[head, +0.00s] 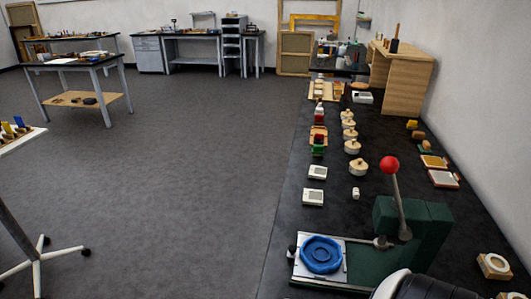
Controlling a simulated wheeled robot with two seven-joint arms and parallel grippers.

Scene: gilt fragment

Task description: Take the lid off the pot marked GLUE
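Several small cream pots with knobbed lids stand in a row on a long black worktop (335,215) at the right in the head view. The nearest pot (359,168) is the largest in the picture. Behind it stand another pot (352,147), a third pot (350,133) and more beyond. All look lidded. No marking is readable at this size, so I cannot tell which one is marked GLUE.
A green press (425,222) with a red-knobbed lever and a blue round piece (320,254) stands at the front of the worktop. Small white boxes (313,197) lie left of the pots. A wooden cabinet (402,80) stands behind. The grey floor at left is largely clear.

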